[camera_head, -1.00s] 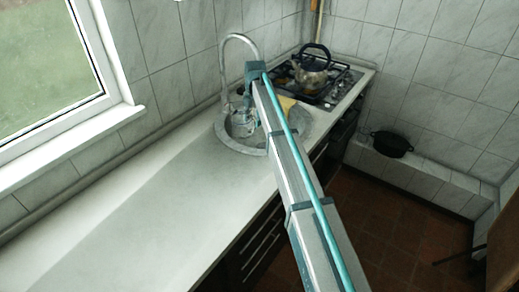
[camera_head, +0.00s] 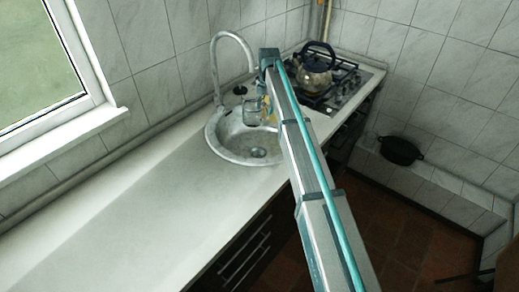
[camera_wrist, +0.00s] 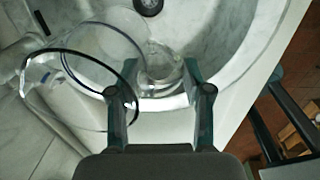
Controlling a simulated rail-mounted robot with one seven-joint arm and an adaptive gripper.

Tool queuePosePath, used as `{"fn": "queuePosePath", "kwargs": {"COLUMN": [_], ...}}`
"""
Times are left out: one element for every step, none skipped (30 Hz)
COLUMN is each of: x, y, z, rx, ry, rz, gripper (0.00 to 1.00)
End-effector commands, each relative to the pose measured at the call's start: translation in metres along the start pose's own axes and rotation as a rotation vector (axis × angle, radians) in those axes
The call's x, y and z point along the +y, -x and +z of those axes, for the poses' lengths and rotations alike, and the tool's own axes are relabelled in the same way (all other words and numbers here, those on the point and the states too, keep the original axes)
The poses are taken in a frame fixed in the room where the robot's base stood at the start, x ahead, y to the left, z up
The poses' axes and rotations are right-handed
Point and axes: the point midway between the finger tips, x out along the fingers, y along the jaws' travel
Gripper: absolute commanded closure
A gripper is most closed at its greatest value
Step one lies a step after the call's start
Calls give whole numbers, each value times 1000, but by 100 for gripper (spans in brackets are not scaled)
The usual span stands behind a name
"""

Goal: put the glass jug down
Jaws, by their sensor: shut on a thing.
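The clear glass jug (camera_head: 253,110) shows in the head view at the far edge of the sink, just left of my arm. In the wrist view the see-through jug (camera_wrist: 108,62) shows as overlapping rings, with a dark rim towards the left. My gripper (camera_wrist: 162,98) is shut on the jug, its two fingers apart with glass between and beyond them. The exact contact is hard to make out through the glass. In the head view my arm hides most of the gripper. I cannot tell whether the jug touches anything below it.
The round sink (camera_head: 222,150) with its drain (camera_head: 258,153) lies below, and a tall curved tap (camera_head: 213,72) stands behind it. A kettle (camera_head: 314,72) sits on the gas hob (camera_head: 350,86). The worktop (camera_head: 130,205) at the left is clear. A black pot (camera_head: 400,150) stands on a tiled ledge.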

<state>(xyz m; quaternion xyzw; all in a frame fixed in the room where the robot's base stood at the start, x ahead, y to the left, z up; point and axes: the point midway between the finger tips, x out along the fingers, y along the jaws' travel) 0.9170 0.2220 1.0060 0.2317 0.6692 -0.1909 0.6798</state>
Motion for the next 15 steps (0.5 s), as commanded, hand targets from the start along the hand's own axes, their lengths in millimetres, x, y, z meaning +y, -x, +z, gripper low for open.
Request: {"fn": "queuePosePath", "kwargs": {"x": [0, -1, -1, -1, -1, -2, -2, -2, -2, -3, -3, -3, -4, -4, -4], "y": [-10, -14, -18, -21, -25, -30, -34, -38, -44, -48, -52, -60, -64, -69, -76], "z": [0, 0, 0, 0, 0, 0, 0, 0, 0, 0, 0, 0, 0, 0, 0], "rx": [0, 0, 0, 0, 0, 0, 0, 0, 0, 0, -1, -1, -1, -1, -1], "ry": [0, 0, 0, 0, 0, 0, 0, 0, 0, 0, 0, 0, 0, 0, 0], "rz": [1, 1, 1, 1, 1, 1, 1, 1, 1, 1, 1, 1, 1, 1, 1], "gripper": [100, 100, 100, 100, 100, 100, 100, 100, 100, 100, 100, 100, 100, 100, 100]}}
